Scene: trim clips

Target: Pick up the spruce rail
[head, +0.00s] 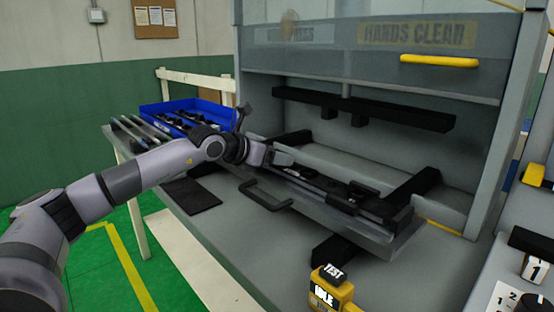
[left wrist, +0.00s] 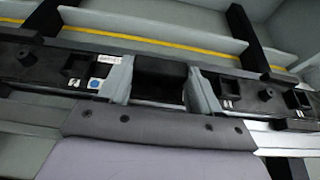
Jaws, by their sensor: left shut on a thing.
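A long dark rail (head: 340,188), which I take to be the spruce rail, lies in the press on a grey bed. Its colour name cannot be read from the pictures. In the left wrist view the rail (left wrist: 45,70) runs across the picture, with sockets, a white label and a blue dot. My left gripper (head: 280,157) is at the rail's far left part. In the left wrist view its two grey fingers (left wrist: 160,85) are shut on a raised black middle part of the rail. The rail still appears to rest on the bed. My right gripper is not in view.
The press frame (head: 510,110) surrounds the bed, with a dark bar (head: 360,108) above it. A black handle (head: 265,195) stands in front. A blue bin (head: 185,112) and several bars (head: 140,130) lie at left. A yellow sign box (head: 330,290) stands at front.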

